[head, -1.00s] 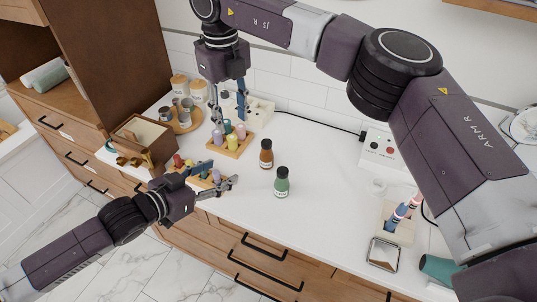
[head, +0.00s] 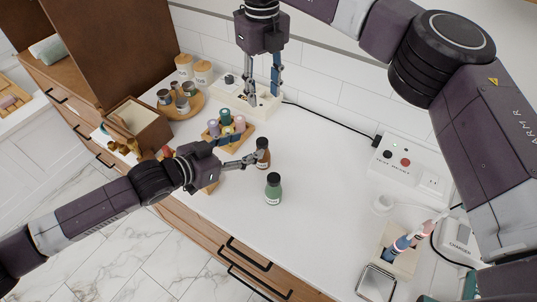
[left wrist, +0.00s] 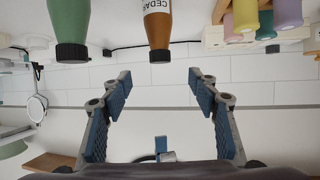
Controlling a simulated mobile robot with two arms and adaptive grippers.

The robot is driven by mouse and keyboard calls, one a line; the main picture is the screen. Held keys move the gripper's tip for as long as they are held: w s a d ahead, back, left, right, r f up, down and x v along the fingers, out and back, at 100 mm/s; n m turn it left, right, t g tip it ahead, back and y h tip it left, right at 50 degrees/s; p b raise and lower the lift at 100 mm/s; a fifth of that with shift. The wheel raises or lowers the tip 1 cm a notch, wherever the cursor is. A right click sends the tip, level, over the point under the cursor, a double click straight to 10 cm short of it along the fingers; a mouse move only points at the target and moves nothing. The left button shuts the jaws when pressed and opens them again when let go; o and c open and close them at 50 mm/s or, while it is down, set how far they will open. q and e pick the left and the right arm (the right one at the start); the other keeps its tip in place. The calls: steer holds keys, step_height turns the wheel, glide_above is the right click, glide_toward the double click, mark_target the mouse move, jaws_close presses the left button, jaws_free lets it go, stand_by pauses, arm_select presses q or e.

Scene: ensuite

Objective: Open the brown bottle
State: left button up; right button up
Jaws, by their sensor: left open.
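The brown bottle (head: 263,158) stands upright on the white counter with its black cap on. My left gripper (head: 256,158) is open, with its fingertips close beside the bottle; whether they touch cannot be told from the head view. The left wrist view shows the scene upside down: the brown bottle (left wrist: 157,20), labelled CEDAR, lies ahead between the open fingers (left wrist: 160,82), apart from them. A green bottle (head: 273,190) with a black cap stands nearby. My right gripper (head: 263,98) points down with its fingers apart and empty, above the back of the counter.
A wooden tray of coloured bottles (head: 238,138) sits left of the brown bottle. A pale holder (head: 228,92) stands behind by the tiled wall. A white box with buttons (head: 402,160) and a metal tray (head: 376,283) are at the right.

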mark_target(264, 163)
arm_select(q)
steer(key=f+b, duration=0.3)
steer(key=f, duration=0.1)
steer(key=f+b, duration=0.4)
steer(key=shift+s+a+b, duration=0.15)
steer(key=shift+a+b, duration=0.05)
steer(key=shift+b, duration=0.1)
arm_select(e)
steer(key=f, duration=0.8)
steer(key=shift+s+a, duration=0.2)
steer(key=shift+a, duration=0.05)
arm_select(q)
steer(key=shift+f+b, duration=0.35)
arm_select(e)
steer(key=shift+a+f, duration=0.15)
steer(key=shift+f, duration=0.1)
arm_select(q)
steer(key=shift+x, duration=3.75)
steer(key=shift+r, duration=0.1)
steer(key=shift+c, duration=0.6)
jaws_close()
